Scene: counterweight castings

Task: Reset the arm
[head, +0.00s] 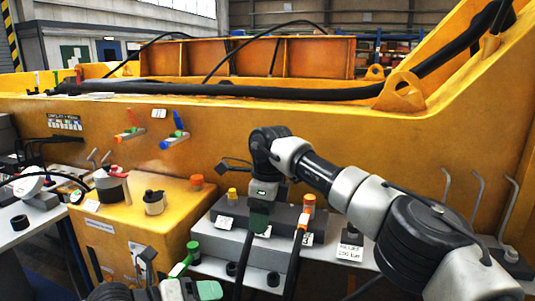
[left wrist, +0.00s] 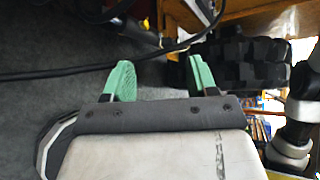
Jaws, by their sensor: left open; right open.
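My right arm comes in from the right and bends down at its wrist. My right gripper (head: 260,216) points down over the grey block (head: 228,225) in the middle, with green on its fingers. The gap between its fingers is hard to make out, and I see nothing held. My left gripper (head: 195,277) is low in the head view, near the front of the yellow box. In the left wrist view, the left gripper's green fingers (left wrist: 158,72) are well apart with nothing between them.
A large yellow casting (head: 350,130) spans the back. Bent grey hooks (head: 478,195) stand at right. A black cable (left wrist: 85,72) crosses dark floor in the left wrist view.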

